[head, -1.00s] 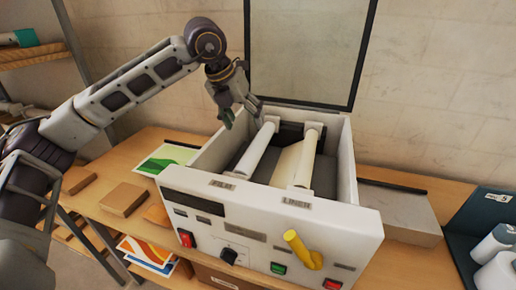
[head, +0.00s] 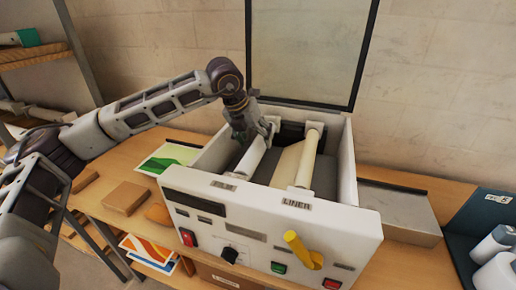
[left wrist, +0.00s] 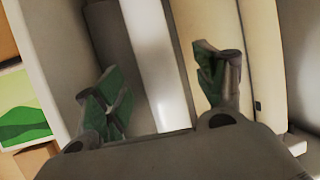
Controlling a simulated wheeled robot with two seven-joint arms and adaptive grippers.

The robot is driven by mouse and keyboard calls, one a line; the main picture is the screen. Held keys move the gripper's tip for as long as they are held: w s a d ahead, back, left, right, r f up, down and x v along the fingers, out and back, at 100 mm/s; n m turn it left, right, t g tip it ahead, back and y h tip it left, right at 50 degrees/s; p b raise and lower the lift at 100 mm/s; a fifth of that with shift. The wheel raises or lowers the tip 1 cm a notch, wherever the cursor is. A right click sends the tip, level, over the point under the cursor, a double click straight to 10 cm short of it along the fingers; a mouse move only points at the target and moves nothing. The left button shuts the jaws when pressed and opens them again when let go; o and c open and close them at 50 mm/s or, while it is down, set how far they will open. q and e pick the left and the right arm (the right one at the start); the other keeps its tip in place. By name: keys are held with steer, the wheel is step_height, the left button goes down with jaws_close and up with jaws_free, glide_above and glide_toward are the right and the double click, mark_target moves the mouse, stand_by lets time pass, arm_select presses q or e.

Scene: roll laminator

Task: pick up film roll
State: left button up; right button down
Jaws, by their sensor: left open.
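The film roll (head: 251,160) is a white cylinder lying in the left part of the open laminator (head: 335,205), behind the FILM label. My left gripper (head: 256,130) is open over the far part of this roll. In the left wrist view the white roll (left wrist: 155,60) runs between the two spread green-padded fingers of the left gripper (left wrist: 162,85). I see a gap on both sides and no clear contact. The gripper hides part of the roll's far end in the head view. My right gripper is not in view.
The liner roll (head: 308,158) lies parallel on the right inside the machine. The machine's walls surround both rolls, and the raised lid (head: 303,50) stands behind. A yellow crank (head: 301,248) is on the front. A metal tray (head: 395,210) is on the right.

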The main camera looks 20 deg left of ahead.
mark_target(256, 143)
arm_select(q)
steer(key=shift+f, duration=0.15)
steer(key=shift+w+f+p, duration=0.25)
steer(key=shift+f+p, duration=0.05)
steer(key=shift+f, duration=0.25)
steer(key=x, duration=0.2)
steer(key=shift+w+f+p, duration=0.15)
steer(key=shift+f+p, duration=0.2)
steer(key=shift+w+d+f, duration=0.1)
steer(key=shift+w+f, duration=0.1)
steer(key=shift+f, duration=0.3)
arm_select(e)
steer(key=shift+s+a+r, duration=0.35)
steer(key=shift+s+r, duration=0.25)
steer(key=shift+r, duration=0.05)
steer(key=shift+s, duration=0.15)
arm_select(q)
steer(key=shift+c, duration=0.4)
